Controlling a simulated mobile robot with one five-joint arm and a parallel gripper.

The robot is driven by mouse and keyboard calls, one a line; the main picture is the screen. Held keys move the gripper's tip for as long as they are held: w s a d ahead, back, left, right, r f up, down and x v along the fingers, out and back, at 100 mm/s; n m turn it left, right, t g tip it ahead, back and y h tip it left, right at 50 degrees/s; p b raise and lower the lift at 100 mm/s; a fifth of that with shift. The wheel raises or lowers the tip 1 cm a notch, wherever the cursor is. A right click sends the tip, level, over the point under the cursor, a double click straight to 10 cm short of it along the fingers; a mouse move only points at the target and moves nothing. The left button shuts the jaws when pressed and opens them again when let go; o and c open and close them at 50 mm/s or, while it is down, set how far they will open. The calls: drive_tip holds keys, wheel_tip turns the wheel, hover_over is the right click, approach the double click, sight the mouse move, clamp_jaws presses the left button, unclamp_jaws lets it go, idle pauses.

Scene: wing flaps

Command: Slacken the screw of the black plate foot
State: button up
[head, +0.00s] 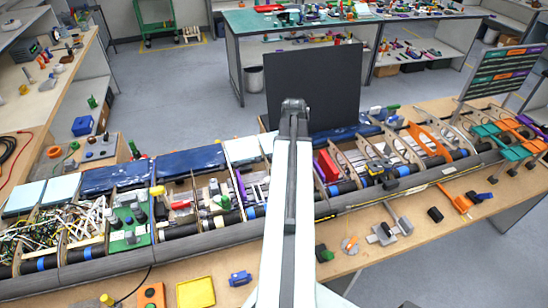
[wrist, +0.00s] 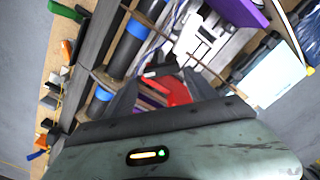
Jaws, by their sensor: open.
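A large black plate (head: 313,85) stands upright behind the wing in the head view. Its lower edge is hidden behind my arm and the wing, and I cannot make out its foot or a screw there. In the wrist view my gripper (wrist: 160,84) is open, its dark fingers spread over the wing's inside. A red part (wrist: 172,92) shows between and beyond the fingers; I see no contact with it. In the head view my arm hides the gripper.
The long open wing (head: 200,238) crosses the bench, its bays filled with ribs, tubes and loose parts. A yellow tray (head: 195,292), a blue part (head: 240,278) and a grey metal bracket (head: 390,231) lie along the front. A coloured rack (head: 503,72) stands at right.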

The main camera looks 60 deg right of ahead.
drive_tip(key=shift+s, duration=0.1)
drive_tip(key=shift+f+b, duration=0.3)
drive_tip(key=shift+b, duration=0.15)
drive_tip(key=f+b, duration=0.4)
drive_tip(key=f, duration=0.1)
drive_tip(key=f+b, duration=0.2)
drive_tip(key=b, duration=0.1)
drive_tip(key=shift+w+f, duration=0.15)
drive_tip(key=shift+w, duration=0.15)
drive_tip(key=c, duration=0.9)
drive_tip(key=o, duration=1.3)
drive_tip(key=shift+o, duration=0.2)
drive_tip(key=shift+r, duration=0.25)
